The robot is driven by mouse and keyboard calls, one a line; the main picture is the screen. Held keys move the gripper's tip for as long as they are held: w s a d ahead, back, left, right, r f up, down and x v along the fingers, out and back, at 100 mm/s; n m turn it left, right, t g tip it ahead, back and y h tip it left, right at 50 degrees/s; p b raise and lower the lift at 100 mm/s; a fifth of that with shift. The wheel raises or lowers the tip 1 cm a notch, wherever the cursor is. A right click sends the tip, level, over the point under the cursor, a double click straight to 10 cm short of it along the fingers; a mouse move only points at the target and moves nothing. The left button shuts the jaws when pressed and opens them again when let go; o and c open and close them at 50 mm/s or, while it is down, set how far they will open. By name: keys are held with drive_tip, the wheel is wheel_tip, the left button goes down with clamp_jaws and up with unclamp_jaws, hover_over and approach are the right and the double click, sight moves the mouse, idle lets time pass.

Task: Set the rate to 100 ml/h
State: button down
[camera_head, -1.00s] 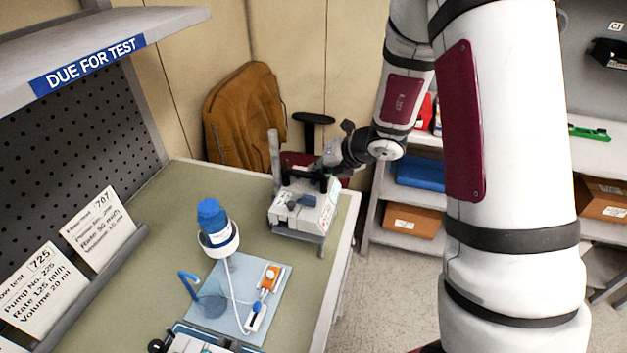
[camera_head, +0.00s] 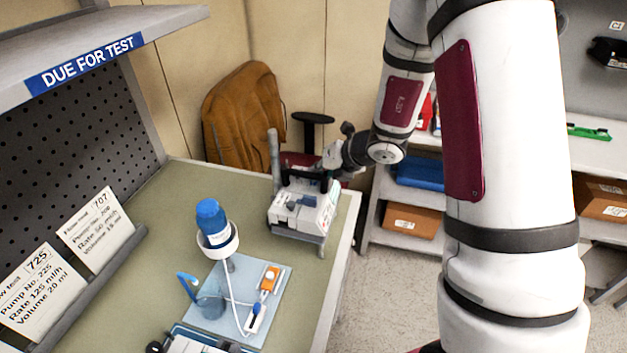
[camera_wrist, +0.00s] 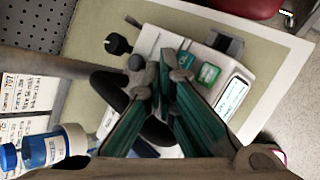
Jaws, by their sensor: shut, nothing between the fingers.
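The white infusion pump (camera_head: 311,214) stands at the far right end of the green bench, fixed by a grey pole. In the wrist view the pump's pale face (camera_wrist: 262,60) shows green keys (camera_wrist: 208,73) and a lit display (camera_wrist: 232,98), whose digits are too small to read. My gripper (camera_wrist: 174,76) is shut and empty, with its fingertips over the pump's face near the green keys. I cannot tell whether the tips touch the pump. In the head view the fingers are mostly hidden near the pump's right side.
A blue-capped bottle (camera_head: 211,222) in a white ring stands mid-bench, beside a light blue mat (camera_head: 222,318) with tubing and an orange clamp. Another device (camera_head: 195,345) is at the near edge. Cards (camera_head: 98,228) lean on a rail at left.

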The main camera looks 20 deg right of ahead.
drive_tip(key=shift+r, duration=0.1)
drive_tip(key=shift+d+r+p, duration=0.1)
drive_tip(key=shift+r+p, duration=0.3)
drive_tip(key=shift+r, duration=0.4)
drive_tip(key=shift+r+p, duration=1.2)
drive_tip(key=shift+r, duration=1.3)
